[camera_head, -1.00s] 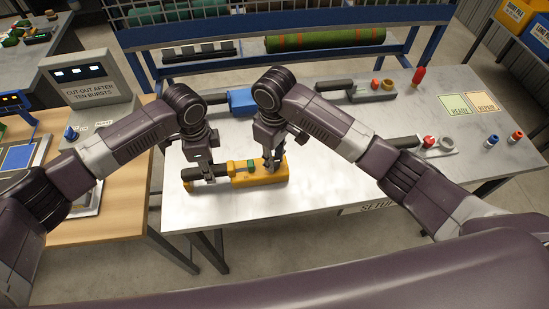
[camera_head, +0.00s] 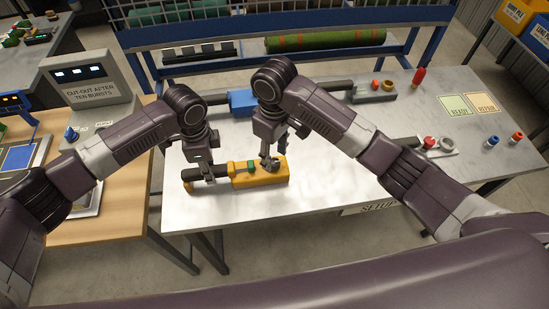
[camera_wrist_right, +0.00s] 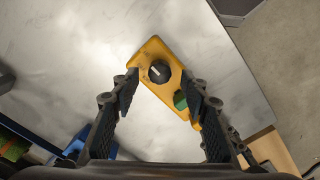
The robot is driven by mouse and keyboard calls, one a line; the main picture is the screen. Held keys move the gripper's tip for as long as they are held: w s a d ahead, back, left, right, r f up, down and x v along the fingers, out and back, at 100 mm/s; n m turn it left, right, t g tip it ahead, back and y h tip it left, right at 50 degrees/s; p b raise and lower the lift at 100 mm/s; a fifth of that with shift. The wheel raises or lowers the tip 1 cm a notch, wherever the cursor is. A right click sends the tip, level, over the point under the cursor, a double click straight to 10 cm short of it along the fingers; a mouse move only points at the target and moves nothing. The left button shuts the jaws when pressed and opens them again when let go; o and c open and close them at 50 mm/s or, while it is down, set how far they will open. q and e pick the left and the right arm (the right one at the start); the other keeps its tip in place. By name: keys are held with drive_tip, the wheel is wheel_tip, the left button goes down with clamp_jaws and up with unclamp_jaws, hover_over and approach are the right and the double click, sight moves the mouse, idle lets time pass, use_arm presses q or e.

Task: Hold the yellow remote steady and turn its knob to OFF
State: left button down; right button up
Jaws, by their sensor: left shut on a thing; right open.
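The yellow remote (camera_head: 262,179) lies on the grey table, with a black handle at its left end, a green button (camera_head: 251,167) and a dark round knob (camera_head: 270,163). In the right wrist view the black knob (camera_wrist_right: 159,71) has a white pointer line; no OFF mark is readable. The green button (camera_wrist_right: 180,100) is beside it. My left gripper (camera_head: 207,179) is shut on the remote's black handle. My right gripper (camera_head: 279,153) is open above the knob; in its wrist view the fingers (camera_wrist_right: 161,83) are apart on either side of the remote, not closed on the knob.
A blue remote (camera_head: 242,102) with a black handle lies behind my grippers. More handled units lie at the right, by a red knob (camera_head: 429,142). READY and REPAIR cards lie at the far right. The table front is clear.

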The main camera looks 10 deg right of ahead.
sight(274, 162)
use_arm(q)
drive_tip(key=shift+a+f, duration=0.1)
drive_tip(key=shift+f, duration=0.05)
use_arm(e)
wheel_tip(274, 162, up, 10)
drive_tip(key=shift+f, duration=0.2)
use_arm(q)
drive_tip(key=c, duration=2)
unclamp_jaws()
drive_tip(key=shift+c, duration=0.2)
drive_tip(key=o, duration=0.5)
drive_tip(key=shift+w, duration=0.1)
